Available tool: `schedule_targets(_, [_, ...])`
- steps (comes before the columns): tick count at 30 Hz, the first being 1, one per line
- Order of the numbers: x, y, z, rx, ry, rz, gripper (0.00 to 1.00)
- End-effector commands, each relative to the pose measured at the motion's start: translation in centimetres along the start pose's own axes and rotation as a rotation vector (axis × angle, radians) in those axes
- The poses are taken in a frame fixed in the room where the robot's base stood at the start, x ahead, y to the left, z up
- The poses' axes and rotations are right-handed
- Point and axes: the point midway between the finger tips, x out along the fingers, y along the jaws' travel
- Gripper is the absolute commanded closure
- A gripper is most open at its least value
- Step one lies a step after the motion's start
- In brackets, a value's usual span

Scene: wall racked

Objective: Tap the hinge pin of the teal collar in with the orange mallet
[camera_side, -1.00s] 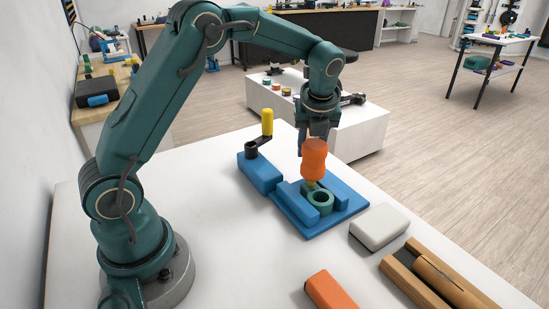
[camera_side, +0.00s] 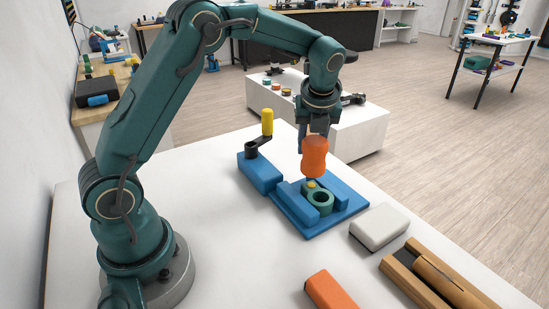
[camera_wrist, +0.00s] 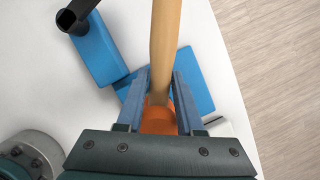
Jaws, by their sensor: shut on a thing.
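My gripper (camera_side: 314,138) is shut on the orange mallet (camera_side: 315,158), above the blue fixture. In the wrist view the tan handle (camera_wrist: 164,45) runs up past the fingers, and the orange head (camera_wrist: 158,122) shows partly between them. The yellow head of the hinge pin (camera_side: 311,184) shows at the collar's rear, just below the mallet head. A small gap seems to part them. The collar and pin are hidden in the wrist view.
The blue fixture base (camera_side: 349,203) lies on the white table. A blue block with a black crank and yellow handle (camera_side: 267,122) stands behind left. A light grey block (camera_side: 378,227), a wooden holder (camera_side: 412,283) and an orange block (camera_side: 331,291) lie in front. The table's left middle is clear.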

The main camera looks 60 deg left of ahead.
Motion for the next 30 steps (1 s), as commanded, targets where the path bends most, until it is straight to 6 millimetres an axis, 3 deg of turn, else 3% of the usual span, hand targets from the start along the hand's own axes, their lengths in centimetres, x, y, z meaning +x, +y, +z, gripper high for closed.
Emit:
schedule_targets(14, [-4.1,-0.1,1.5,-0.001,-0.003,-0.005,1.00])
schedule_targets(30, [-5.0,0.5,1.4,-0.060,-0.002,0.018,1.00])
